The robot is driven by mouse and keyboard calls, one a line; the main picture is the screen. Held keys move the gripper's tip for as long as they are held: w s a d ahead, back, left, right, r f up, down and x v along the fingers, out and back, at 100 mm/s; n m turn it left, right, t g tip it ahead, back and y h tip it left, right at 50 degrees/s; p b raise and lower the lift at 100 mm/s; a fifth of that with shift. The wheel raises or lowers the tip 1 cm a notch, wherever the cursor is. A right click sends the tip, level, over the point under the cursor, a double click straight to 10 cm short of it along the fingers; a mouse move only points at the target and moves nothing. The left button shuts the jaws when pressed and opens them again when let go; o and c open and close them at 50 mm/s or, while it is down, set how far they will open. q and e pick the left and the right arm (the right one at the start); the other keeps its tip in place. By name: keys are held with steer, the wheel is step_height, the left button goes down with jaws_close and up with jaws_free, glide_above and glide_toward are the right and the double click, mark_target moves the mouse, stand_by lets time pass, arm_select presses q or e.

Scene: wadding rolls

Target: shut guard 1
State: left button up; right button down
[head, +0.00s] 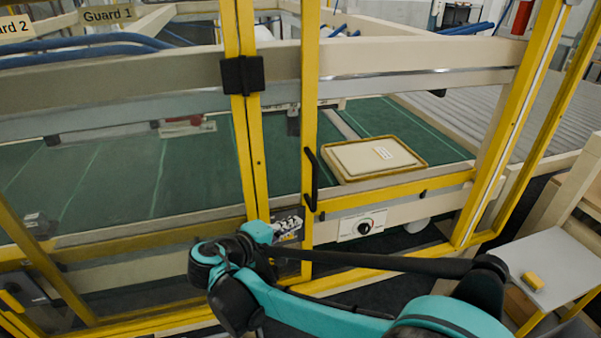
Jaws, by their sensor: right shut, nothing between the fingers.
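The guard 1 door (310,110) has a yellow frame and a black upright handle (313,180) near its left edge. A gap shows between this edge and the yellow double post (248,150) to its left, so the door looks ajar; how far is hard to tell. The sign "Guard 1" (107,15) is at the upper left. My right gripper (291,224) is shut and empty, small and partly hidden at the wrist. It appears close to the door's left edge, below the handle; I cannot tell whether they touch. My left gripper is not in view.
Behind the guard, a beige tray (375,158) lies on a green conveyor (130,170). A control panel with a black knob (363,227) sits below.

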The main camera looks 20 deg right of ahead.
steer(key=w+a+r+t+h+p, duration=0.25)
steer(key=a+r, duration=0.25)
steer(key=a, duration=0.3)
arm_select(q)
steer(key=b, duration=0.3)
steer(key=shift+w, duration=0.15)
arm_select(e)
steer(key=w+d, duration=0.4)
steer(key=d, duration=0.8)
steer(key=shift+w+r+h, duration=0.25)
steer(key=shift+h, duration=0.2)
steer(key=shift+g, duration=0.25)
arm_select(q)
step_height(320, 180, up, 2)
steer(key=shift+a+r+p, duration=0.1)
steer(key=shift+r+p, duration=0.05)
steer(key=shift+p, duration=0.8)
arm_select(e)
steer(key=d, duration=2.2)
steer(key=w+d, duration=0.1)
steer(key=d, duration=4.4)
steer(key=shift+w+d, duration=0.3)
steer(key=shift+w, duration=0.1)
